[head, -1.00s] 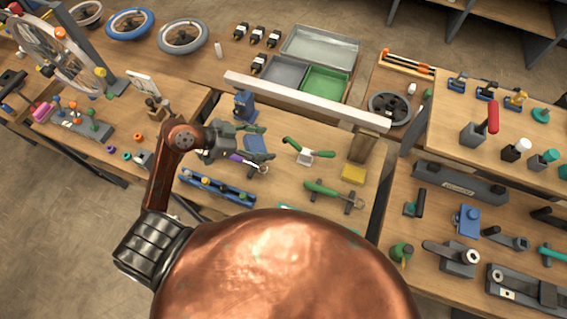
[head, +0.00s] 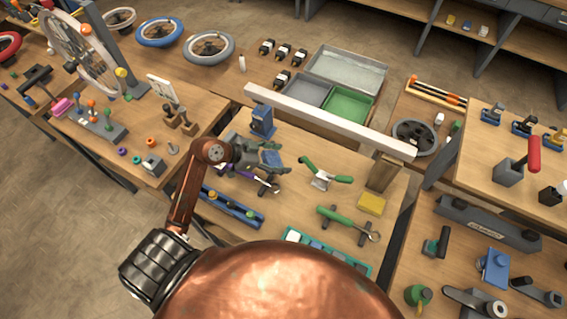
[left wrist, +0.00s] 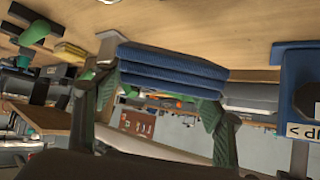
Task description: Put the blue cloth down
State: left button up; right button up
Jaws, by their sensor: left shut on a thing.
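The blue cloth (left wrist: 172,68) is a folded stack of layers. In the left wrist view it sits between the two green-padded fingers of my left gripper (left wrist: 160,108), which is shut on it. In the head view the left gripper (head: 268,160) is over the middle work table, and the cloth (head: 271,157) shows in part between its fingers. The cloth is close to the wooden tabletop; I cannot tell if it touches it. My right gripper is not in view.
A blue clamp-like block (head: 262,121) stands just behind the gripper. A blue rail (head: 232,208) lies in front. Green-handled pliers (head: 322,174), a green-handled tool (head: 346,221) and a yellow block (head: 371,204) are to the right. A pale beam (head: 330,122) crosses behind.

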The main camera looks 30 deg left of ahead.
pick_arm(q)
jog(key=shift+w+f, duration=0.7)
jog(key=shift+f, duration=0.1)
jog(key=f+b, duration=0.1)
jog(key=f, duration=0.2)
jog(key=shift+w+f+b, duration=0.2)
jog(key=shift+f+b, duration=0.15)
jog(key=shift+f, duration=0.05)
jog(key=shift+r, duration=0.1)
jog(key=o, duration=1.3)
jog(key=shift+c, duration=0.2)
jog(key=o, duration=0.3)
